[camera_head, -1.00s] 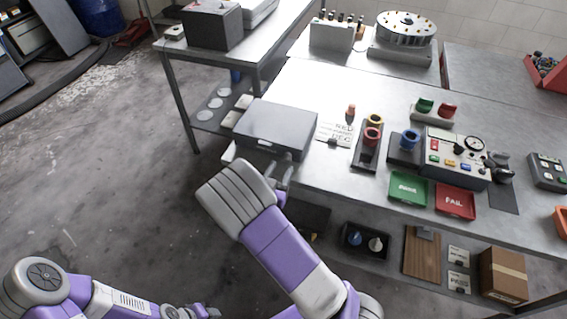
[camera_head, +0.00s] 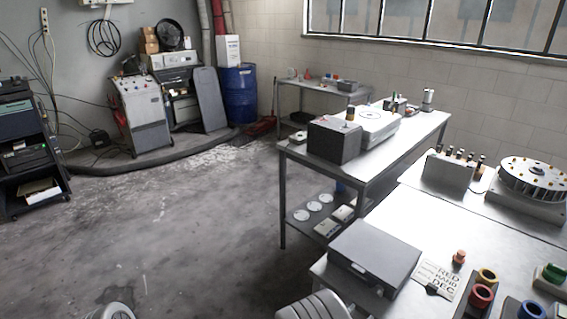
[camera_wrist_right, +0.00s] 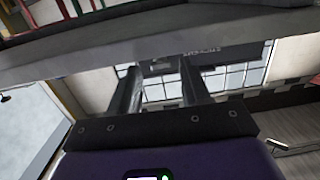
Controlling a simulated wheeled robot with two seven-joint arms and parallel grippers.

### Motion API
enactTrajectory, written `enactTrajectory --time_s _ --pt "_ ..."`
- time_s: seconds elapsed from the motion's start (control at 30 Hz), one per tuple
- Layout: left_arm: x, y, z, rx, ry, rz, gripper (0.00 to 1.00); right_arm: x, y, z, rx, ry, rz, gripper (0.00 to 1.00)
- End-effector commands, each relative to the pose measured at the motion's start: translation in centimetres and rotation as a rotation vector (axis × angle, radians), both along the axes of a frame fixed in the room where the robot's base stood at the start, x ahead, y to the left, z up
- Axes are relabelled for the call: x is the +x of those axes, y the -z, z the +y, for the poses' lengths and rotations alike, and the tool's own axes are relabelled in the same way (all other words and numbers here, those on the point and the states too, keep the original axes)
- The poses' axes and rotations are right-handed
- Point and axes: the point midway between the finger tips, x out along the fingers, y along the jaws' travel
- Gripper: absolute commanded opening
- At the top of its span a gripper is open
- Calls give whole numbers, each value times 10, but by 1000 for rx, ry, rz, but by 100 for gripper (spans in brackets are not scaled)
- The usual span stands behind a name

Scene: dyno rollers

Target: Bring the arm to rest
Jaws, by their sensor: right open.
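My right gripper (camera_wrist_right: 160,88) shows in the wrist view with its two dark fingers apart and nothing visible between them. A grey slab-like edge crosses the top of that view, beyond the fingertips. In the head view only a ribbed grey part of my arm (camera_head: 314,306) shows at the bottom edge, just below the dark grey case (camera_head: 375,255) on the workbench. Whether it touches the bench cannot be told. My left gripper is not in view. A small grey rounded part of me shows at the bottom left.
A second metal table (camera_head: 405,135) stands behind. The floor (camera_head: 170,235) to the left is open.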

Motion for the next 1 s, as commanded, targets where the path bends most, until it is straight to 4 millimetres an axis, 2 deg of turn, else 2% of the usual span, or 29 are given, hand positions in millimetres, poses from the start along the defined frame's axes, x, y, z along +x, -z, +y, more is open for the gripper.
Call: enactTrajectory --time_s 0.17,0.2,0.3,0.4,0.5,0.6,0.7,0.8,1.0 --pt "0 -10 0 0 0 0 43 -10 80 3 218 -112 289 47" --pt "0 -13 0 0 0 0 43 -18 103 9 290 -149 376 47" --pt "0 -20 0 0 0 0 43 -48 154 34 488 -257 597 47" --pt "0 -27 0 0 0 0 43 -87 185 66 681 -376 796 47" --pt "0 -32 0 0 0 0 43 -125 197 98 842 -500 957 47" --pt "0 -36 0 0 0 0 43 -155 197 120 955 -607 1073 47" --pt "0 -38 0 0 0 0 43 -173 193 134 1017 -687 1142 47" --pt "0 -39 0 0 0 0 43 -183 190 140 1045 -726 1176 47" --pt "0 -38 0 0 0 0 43 -185 190 142 1050 -739 1185 47"
